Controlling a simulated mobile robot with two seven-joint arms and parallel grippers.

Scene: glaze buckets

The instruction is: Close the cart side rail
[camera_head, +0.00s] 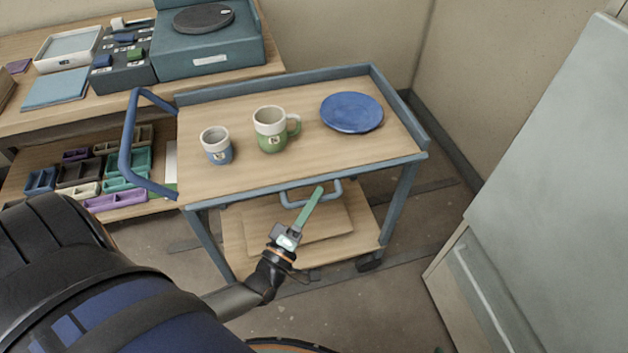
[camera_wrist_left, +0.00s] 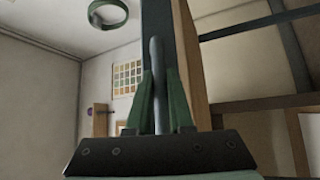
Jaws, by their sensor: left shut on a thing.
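The cart (camera_head: 247,183) has a wooden top with raised blue-grey rails along its back (camera_head: 275,84) and right side. At its front, a blue-grey U-shaped bar (camera_head: 289,203) hangs just below the edge of the top; I take it as part of the side rail. My left gripper (camera_head: 319,190) reaches up to this bar from the front, its green fingers at the bar's lower run. In the left wrist view, the two green fingers (camera_wrist_left: 160,100) are shut on the upright-looking grey bar (camera_wrist_left: 156,65). My right gripper is not in view.
On the cart top stand a blue-and-white cup (camera_head: 218,152), a green-and-white mug (camera_head: 270,138) and a blue plate (camera_head: 352,112). A blue push handle (camera_head: 127,150) sticks out at left. A loaded shelf (camera_head: 270,70) stands behind left; a pale cabinet (camera_head: 550,190) stands right.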

